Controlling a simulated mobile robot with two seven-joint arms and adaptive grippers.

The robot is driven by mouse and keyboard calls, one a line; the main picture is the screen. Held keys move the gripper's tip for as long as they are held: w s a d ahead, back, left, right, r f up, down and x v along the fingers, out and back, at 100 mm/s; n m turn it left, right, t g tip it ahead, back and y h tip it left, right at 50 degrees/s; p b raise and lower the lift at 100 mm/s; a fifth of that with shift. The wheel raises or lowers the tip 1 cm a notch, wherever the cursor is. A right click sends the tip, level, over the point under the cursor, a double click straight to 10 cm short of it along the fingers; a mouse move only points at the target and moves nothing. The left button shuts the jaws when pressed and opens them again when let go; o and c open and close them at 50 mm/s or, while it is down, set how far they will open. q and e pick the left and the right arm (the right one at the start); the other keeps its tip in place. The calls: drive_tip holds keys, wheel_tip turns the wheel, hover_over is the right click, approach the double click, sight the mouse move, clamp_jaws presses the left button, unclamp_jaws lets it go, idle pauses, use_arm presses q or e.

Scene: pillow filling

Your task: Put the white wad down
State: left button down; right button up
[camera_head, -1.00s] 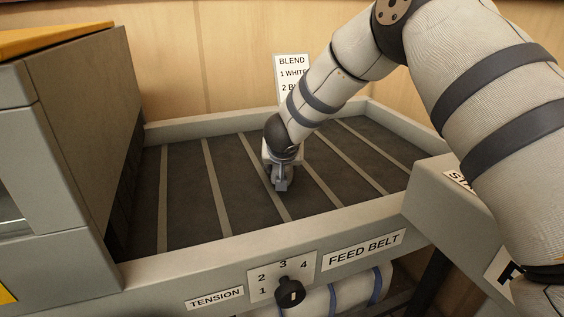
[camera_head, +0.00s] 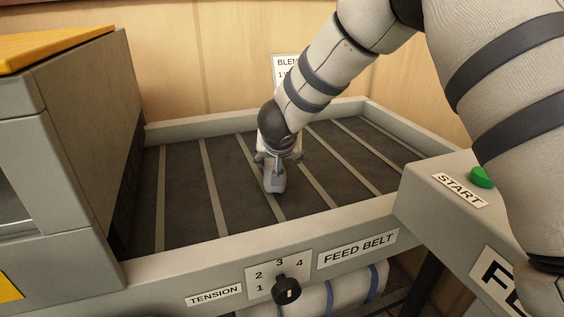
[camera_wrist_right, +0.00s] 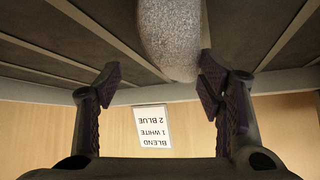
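The wad (camera_wrist_right: 168,40), a pale grey-white speckled lump, shows at the top middle of the right wrist view, against the dark slatted feed belt (camera_head: 180,195). In the head view it is a small grey shape (camera_head: 274,182) just below my right gripper (camera_head: 276,163). In the wrist view my right gripper (camera_wrist_right: 160,82) is open, its two dark ridged fingers well apart. The wad's near end lies between them, close to the right-hand finger; I cannot tell whether they touch. My left gripper is not in view.
Raised grey rims edge the belt. A grey machine housing (camera_head: 75,140) stands at left and a control box with a green START button (camera_head: 482,177) at right. A blend sign (camera_wrist_right: 153,127) is on the back wall. Belt on both sides is clear.

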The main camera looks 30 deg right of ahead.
drive_tip(key=p+v, duration=0.1)
drive_tip(key=v, duration=0.5)
drive_tip(key=shift+s+r, duration=0.25)
drive_tip(key=shift+r, duration=0.05)
idle(3.5)
